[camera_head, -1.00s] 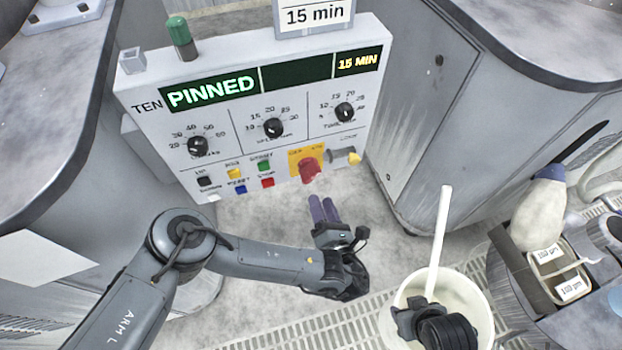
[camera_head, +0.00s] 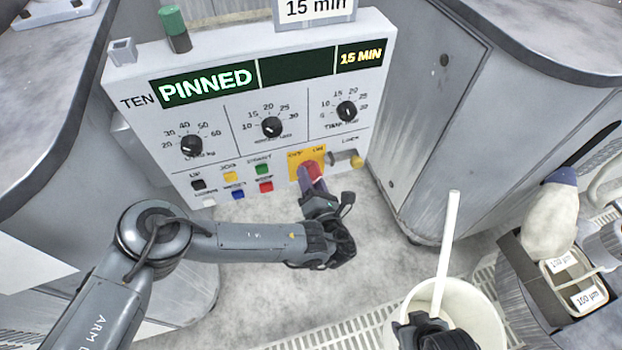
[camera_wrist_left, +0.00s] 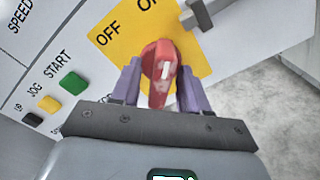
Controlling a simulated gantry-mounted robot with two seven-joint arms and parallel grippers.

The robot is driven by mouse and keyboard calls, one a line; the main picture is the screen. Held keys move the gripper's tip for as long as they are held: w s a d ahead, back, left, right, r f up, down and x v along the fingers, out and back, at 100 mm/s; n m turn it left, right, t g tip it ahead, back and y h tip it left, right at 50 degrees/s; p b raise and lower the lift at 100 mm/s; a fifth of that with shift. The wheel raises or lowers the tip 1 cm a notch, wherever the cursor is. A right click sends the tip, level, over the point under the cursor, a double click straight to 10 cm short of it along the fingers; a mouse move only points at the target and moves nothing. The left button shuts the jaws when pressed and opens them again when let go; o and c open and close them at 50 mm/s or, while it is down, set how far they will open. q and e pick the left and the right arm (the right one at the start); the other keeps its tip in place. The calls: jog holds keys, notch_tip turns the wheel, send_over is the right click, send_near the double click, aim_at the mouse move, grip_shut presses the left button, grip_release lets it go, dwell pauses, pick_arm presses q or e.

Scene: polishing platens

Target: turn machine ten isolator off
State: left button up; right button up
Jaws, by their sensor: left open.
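The machine ten panel (camera_head: 290,95) has a red isolator knob (camera_head: 315,170) on a yellow OFF/ON plate (camera_head: 294,160) at its lower right. In the left wrist view the red knob (camera_wrist_left: 160,65) stands roughly upright, its upper end towards the partly cut-off ON word; OFF is to the left. My left gripper (camera_head: 312,180) is open at the knob. In the left wrist view its purple fingers (camera_wrist_left: 160,85) lie on either side of the knob; contact is unclear. A dark part at the bottom edge, seemingly my right gripper (camera_head: 425,332), is over the bucket, its jaws unclear.
A white bucket (camera_head: 478,308) with a pale stick stands at the lower right. Grey floor below the panel is clear.

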pick_arm(q)
grip_shut()
jog(key=shift+n, duration=0.5)
jog(key=shift+n+p, duration=0.5)
jog(key=shift+n, duration=0.5)
jog(key=n, duration=0.4)
jog(key=shift+d+n+p, duration=0.1)
jog(key=shift+n+p, duration=0.2)
jog(key=shift+p, duration=0.05)
jog(key=n, duration=0.8)
jog(key=shift+d+n, duration=0.1)
jog(key=shift+n, duration=0.5)
